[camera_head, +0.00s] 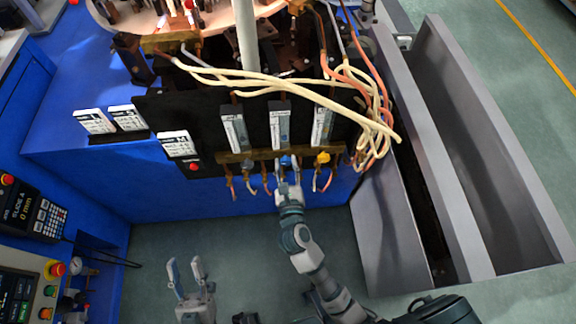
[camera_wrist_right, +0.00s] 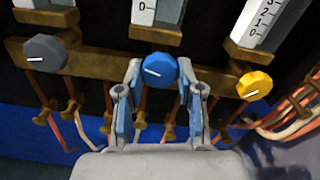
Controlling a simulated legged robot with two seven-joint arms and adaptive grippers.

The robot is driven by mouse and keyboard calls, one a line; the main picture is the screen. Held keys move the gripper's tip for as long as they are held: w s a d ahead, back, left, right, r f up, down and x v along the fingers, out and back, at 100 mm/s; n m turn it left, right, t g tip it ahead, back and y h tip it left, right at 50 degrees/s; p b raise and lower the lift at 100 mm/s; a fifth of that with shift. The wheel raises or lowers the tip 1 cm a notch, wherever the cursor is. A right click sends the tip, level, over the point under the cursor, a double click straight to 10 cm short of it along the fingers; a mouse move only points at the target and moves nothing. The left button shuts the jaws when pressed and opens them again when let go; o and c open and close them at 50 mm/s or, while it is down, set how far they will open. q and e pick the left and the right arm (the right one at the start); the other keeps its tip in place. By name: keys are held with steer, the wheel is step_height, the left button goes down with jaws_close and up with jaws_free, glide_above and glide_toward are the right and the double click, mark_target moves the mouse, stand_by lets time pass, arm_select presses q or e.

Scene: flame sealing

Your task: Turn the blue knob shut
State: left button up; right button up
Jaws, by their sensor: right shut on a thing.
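The blue knob (camera_wrist_right: 159,70) sits in the middle of a brass bar, below a white flow scale. Its white mark is slightly tilted from horizontal in the right wrist view. My right gripper (camera_wrist_right: 160,85) has its two fingers on either side of the blue knob and is shut on it. In the head view the right gripper (camera_head: 288,170) reaches up to the bar and mostly hides the blue knob (camera_head: 286,160). My left gripper (camera_head: 186,280) is open and empty at the lower left, over the floor, away from the bar.
A grey knob (camera_wrist_right: 45,52) is left of the blue one and a yellow knob (camera_wrist_right: 254,85) is right of it, on the brass bar (camera_wrist_right: 105,66). Several hoses hang below. Cream hoses (camera_head: 300,90) cross above. A grey metal trough (camera_head: 480,150) stands at the right.

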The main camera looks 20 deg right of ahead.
steer(key=o, duration=1.1)
steer(key=shift+o, duration=0.2)
steer(key=v, duration=1.2)
